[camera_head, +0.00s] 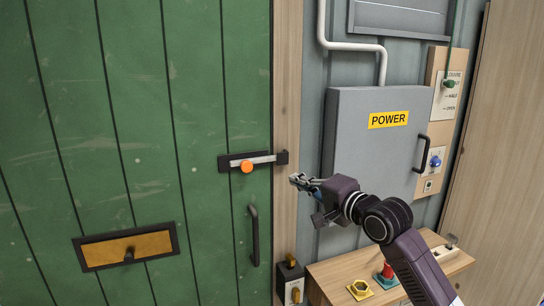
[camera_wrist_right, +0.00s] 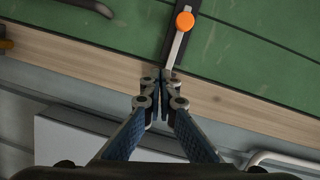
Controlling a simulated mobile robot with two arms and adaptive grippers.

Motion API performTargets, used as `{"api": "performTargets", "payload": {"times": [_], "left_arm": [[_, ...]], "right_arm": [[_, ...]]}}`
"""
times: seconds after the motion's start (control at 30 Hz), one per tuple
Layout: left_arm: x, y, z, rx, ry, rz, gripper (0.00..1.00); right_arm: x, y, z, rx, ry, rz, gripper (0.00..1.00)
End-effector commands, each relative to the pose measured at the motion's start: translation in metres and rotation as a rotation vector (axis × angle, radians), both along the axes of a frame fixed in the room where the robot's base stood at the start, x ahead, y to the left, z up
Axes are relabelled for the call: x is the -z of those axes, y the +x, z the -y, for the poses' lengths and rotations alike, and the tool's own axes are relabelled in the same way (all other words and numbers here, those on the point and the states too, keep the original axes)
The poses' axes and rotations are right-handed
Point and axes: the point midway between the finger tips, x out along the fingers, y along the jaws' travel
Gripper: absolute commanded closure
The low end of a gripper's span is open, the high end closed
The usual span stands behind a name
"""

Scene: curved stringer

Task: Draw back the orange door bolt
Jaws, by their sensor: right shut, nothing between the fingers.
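The door bolt is a light metal bar with a round orange knob (camera_head: 247,166) on a dark plate, mounted on the green door (camera_head: 120,120). The bar runs right into a dark keeper (camera_head: 282,157) by the wooden door frame. My right gripper (camera_head: 298,179) is right of the bolt and slightly below it, in front of the frame, apart from the knob. In the right wrist view its fingers (camera_wrist_right: 160,80) are shut and empty, pointing toward the bar's end, with the orange knob (camera_wrist_right: 185,20) beyond them. My left gripper is out of view.
A dark door handle (camera_head: 254,235) and a brass flap (camera_head: 127,248) are on the door below the bolt. A grey POWER cabinet (camera_head: 365,150) stands right of the frame, behind my right arm. A wooden shelf (camera_head: 330,268) with small fixtures lies below.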

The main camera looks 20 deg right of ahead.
Motion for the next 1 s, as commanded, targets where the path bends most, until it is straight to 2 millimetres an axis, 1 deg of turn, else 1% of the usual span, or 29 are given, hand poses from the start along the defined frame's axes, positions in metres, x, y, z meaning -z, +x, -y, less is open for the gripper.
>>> {"api": "performTargets", "payload": {"times": [0.03, 0.13, 0.2, 0.43, 0.57, 0.67, 0.77, 1.0], "left_arm": [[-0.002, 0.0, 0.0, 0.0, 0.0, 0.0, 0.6], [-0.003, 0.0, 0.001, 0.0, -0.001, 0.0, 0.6], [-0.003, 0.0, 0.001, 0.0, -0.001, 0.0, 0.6], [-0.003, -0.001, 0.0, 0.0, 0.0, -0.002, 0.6], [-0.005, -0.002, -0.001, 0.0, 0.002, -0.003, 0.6], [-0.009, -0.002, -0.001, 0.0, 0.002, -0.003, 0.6], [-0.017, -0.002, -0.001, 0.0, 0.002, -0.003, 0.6], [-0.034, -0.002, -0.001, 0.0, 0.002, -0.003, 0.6]], "right_arm": [[-0.016, -0.005, -0.004, -0.011, 0.011, 0.015, 1.0], [-0.029, -0.01, -0.008, -0.021, 0.027, 0.025, 1.0], [-0.032, -0.011, -0.009, -0.022, 0.032, 0.026, 1.0], [-0.031, -0.011, -0.009, -0.022, 0.033, 0.026, 1.0], [-0.032, -0.007, -0.009, -0.022, 0.033, 0.026, 1.0], [-0.033, 0.002, -0.012, -0.022, 0.035, 0.026, 1.0], [-0.033, 0.018, -0.017, -0.022, 0.034, 0.025, 1.0], [-0.031, 0.064, -0.029, -0.022, 0.033, 0.024, 1.0]]}}
